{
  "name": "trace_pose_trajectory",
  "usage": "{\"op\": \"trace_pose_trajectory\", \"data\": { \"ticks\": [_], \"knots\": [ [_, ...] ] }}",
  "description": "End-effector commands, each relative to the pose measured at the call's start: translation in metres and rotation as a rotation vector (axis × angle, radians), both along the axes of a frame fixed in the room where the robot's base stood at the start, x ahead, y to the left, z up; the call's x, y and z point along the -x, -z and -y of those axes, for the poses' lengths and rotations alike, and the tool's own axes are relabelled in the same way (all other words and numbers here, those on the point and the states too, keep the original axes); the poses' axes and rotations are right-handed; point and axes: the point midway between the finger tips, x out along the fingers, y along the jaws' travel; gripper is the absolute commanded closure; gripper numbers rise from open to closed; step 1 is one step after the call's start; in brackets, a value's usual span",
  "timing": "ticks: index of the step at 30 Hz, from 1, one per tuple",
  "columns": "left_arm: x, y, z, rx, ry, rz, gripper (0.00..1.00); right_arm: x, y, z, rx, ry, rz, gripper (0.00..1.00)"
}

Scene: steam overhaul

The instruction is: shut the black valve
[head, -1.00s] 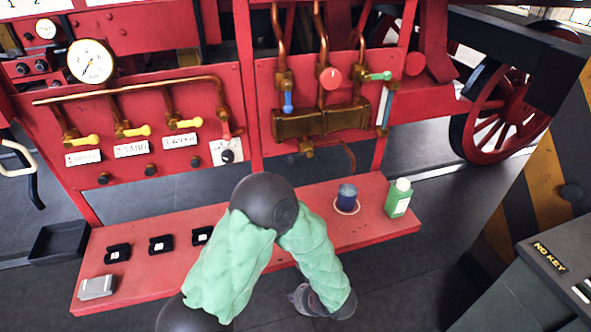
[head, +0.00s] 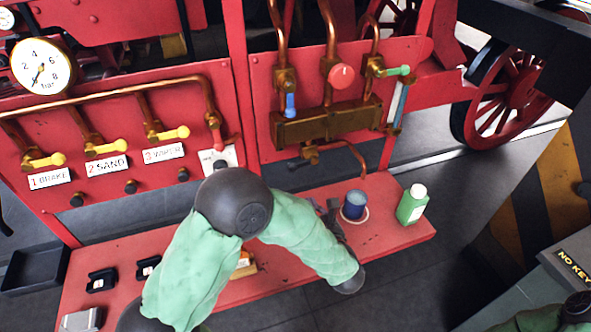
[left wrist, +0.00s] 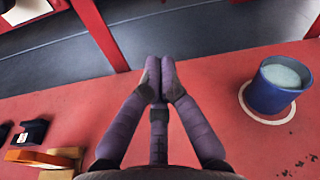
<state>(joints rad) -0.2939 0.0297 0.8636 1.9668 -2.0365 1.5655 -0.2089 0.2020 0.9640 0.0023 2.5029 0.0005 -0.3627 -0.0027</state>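The black valve (head: 298,163) shows in the head view as a small dark handle beside a brass fitting under the brass block (head: 325,124). Its handle sticks out to the left, roughly level. My left gripper (head: 330,208) is low over the red shelf, left of the blue cup and below the black valve, apart from it. In the left wrist view the left gripper's fingers (left wrist: 160,68) are together with nothing between them. The black valve is not seen in the left wrist view. My right gripper is out of view; only part of that arm shows at the lower right.
The blue cup (head: 354,205) stands on a white ring beside a green bottle (head: 411,204) on the red shelf (head: 386,236). A blue handle (head: 290,105), red knob (head: 341,76) and green handle (head: 398,70) are above. A copper pipe (head: 386,150) runs right of the valve.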

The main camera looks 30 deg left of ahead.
Motion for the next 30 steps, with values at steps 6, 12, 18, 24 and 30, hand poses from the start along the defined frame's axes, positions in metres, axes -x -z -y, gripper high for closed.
{"op": "trace_pose_trajectory", "data": {
  "ticks": [6, 12, 18, 24, 30],
  "knots": [
    [-0.012, 0.004, -0.014, 0.000, -0.004, 0.001, 1.00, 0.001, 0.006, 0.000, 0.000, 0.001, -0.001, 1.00],
    [-0.036, 0.010, -0.042, -0.001, -0.007, 0.001, 1.00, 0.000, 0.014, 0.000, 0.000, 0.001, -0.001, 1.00],
    [-0.061, 0.015, -0.068, 0.000, -0.005, 0.001, 1.00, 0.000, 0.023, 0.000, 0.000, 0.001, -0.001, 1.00],
    [-0.060, -0.007, -0.074, 0.000, 0.000, 0.004, 1.00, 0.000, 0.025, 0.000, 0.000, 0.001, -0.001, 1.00],
    [-0.055, -0.022, -0.074, 0.000, 0.001, 0.002, 1.00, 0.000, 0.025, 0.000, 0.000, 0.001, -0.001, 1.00]
  ]
}}
